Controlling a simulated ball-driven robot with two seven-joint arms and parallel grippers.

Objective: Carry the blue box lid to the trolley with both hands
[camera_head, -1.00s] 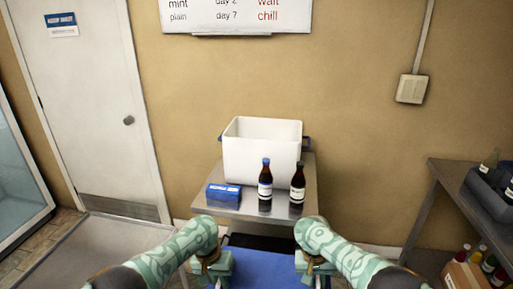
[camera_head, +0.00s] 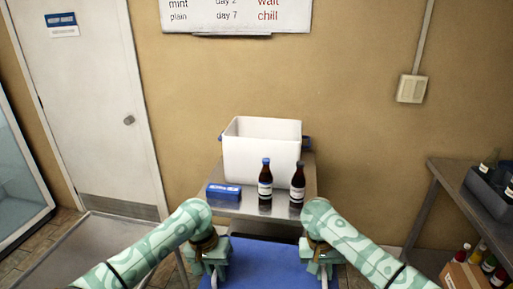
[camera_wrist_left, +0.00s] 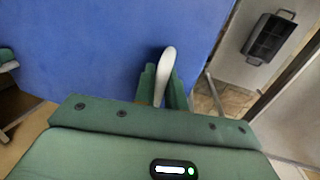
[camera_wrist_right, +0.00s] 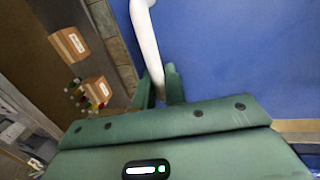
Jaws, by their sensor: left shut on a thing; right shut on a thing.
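The blue lid (camera_head: 262,268) is at the bottom centre of the head view, in front of the steel stand. My left gripper (camera_head: 215,272) is shut on a white handle (camera_wrist_left: 164,75) at one side of the lid. My right gripper (camera_head: 321,270) is shut on the other white handle (camera_wrist_right: 147,45). The lid's broad blue face fills much of the left wrist view (camera_wrist_left: 90,45) and the right wrist view (camera_wrist_right: 230,60). Its near edge is cut off in the head view. I cannot tell for sure which surface is the trolley.
A grey, rimmed metal surface (camera_head: 105,245) lies at lower left. A dark shelf (camera_head: 450,180) with a crate stands at right.

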